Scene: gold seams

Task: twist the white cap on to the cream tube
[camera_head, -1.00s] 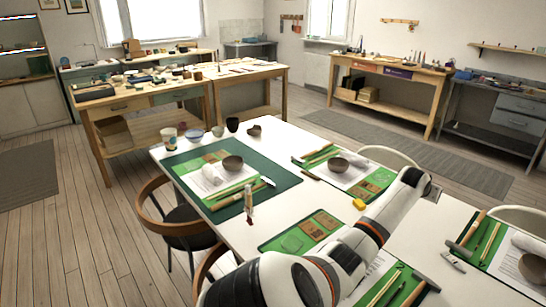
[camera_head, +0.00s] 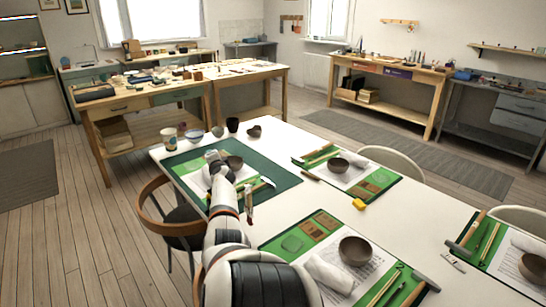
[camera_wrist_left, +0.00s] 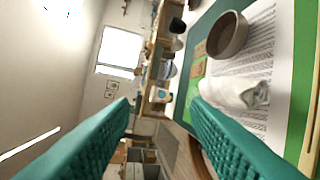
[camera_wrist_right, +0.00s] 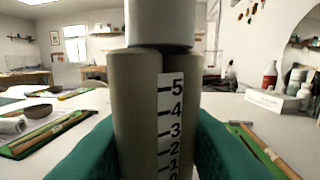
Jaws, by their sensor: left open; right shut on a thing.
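A grey-beige double-barrelled tube (camera_wrist_right: 137,110) with a numbered scale fills the middle of the right wrist view; I take it for the cream tube. My right gripper (camera_wrist_right: 156,130) is shut on it and holds it upright. A white cylinder, seemingly the white cap (camera_wrist_right: 160,22), sits on its top, cut off by the frame edge. I cannot tell how tight it is. My left gripper (camera_wrist_left: 160,103) is open and empty over the table's left place setting, apart from the tube. In the head view my left arm reaches there; its fingertips are unclear and my right gripper is out of view.
A bowl (camera_wrist_left: 227,34) and rolled white cloth (camera_wrist_left: 235,92) lie ahead of my left gripper. A small upright white and red thing (camera_head: 249,200) stands beside my left arm. Bottles (camera_wrist_right: 270,76) stand right of the tube. White tabletop (camera_head: 310,208) is clear mid-table.

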